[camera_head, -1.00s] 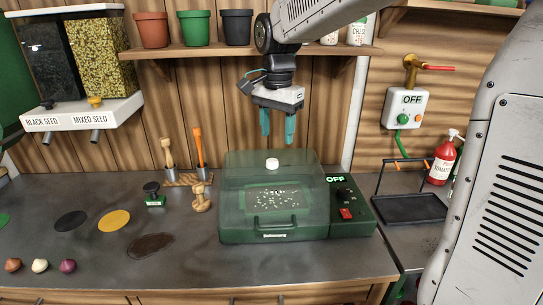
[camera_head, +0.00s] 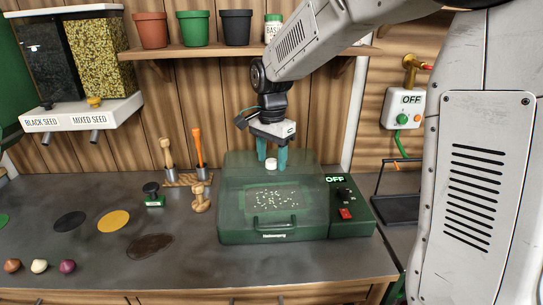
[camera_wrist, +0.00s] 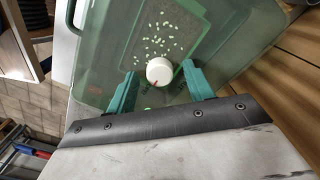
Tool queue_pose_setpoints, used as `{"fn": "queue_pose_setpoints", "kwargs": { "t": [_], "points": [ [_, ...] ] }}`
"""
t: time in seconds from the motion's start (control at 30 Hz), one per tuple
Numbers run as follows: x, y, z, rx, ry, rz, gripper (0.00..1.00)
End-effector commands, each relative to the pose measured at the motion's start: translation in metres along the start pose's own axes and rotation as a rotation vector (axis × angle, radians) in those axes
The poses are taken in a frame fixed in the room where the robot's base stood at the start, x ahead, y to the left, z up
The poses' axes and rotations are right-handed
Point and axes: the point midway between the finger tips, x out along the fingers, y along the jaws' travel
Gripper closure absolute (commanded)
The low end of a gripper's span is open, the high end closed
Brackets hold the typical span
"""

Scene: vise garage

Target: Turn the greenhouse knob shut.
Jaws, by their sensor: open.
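The greenhouse (camera_head: 230,200) is a green box with a clear lid on the bench, with pale seeds inside. Its white round knob (camera_head: 271,163) is on top of the lid. In the wrist view the knob (camera_wrist: 159,71) shows a small red mark on its near edge. My gripper (camera_head: 272,164) is open, pointing down over the lid. Its teal fingers stand on either side of the knob, and in the wrist view a gap shows between the knob and the left finger; the right finger (camera_wrist: 197,82) is close to it. I cannot tell whether it touches.
A control box (camera_head: 350,210) with an OFF display, a dial and a red switch adjoins the greenhouse on the right. A shelf with pots (camera_head: 196,30) is behind and above. A wooden stamp (camera_head: 201,199) stands left of the greenhouse.

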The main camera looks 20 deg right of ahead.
Motion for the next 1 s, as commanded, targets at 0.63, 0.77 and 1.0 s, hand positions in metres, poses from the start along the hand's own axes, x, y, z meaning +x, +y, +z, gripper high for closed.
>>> {"fn": "queue_pose_setpoints", "kwargs": {
  "t": [0.63,0.77,1.0],
  "points": [
    [-0.0006,-0.0002,0.0,-0.063,0.0,-0.001,0.93],
    [-0.0007,-0.0002,0.0,-0.139,0.0,-0.001,0.93],
    [-0.0008,-0.0003,-0.0001,-0.345,0.001,-0.001,0.93]
  ]
}}
